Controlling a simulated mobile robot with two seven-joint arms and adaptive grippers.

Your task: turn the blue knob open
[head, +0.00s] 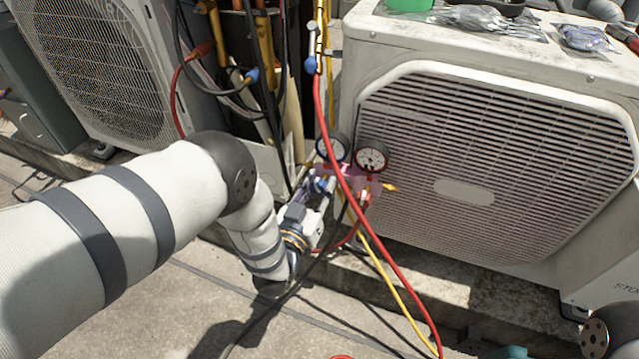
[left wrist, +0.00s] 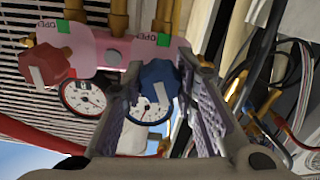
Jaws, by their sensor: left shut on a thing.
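The blue knob (left wrist: 158,82) is on a pink gauge manifold (left wrist: 112,50), between the two fingers of my left gripper (left wrist: 160,100) in the left wrist view. My left gripper is shut on it. A pale pointer mark shows on the knob, and a green label reading OPEN is beside it. In the head view my left gripper (head: 322,187) reaches the manifold's left end, where the fingers mostly hide the knob. A red knob (left wrist: 50,68) with a white mark sits at the manifold's other end. My right gripper is not in view.
Two round gauges, the left (head: 333,149) and the right (head: 371,155), top the manifold. A red hose (head: 352,205) and a yellow hose (head: 380,268) hang in front. A white condenser (head: 490,170) stands behind right, another (head: 92,70) left. Black cables run close by.

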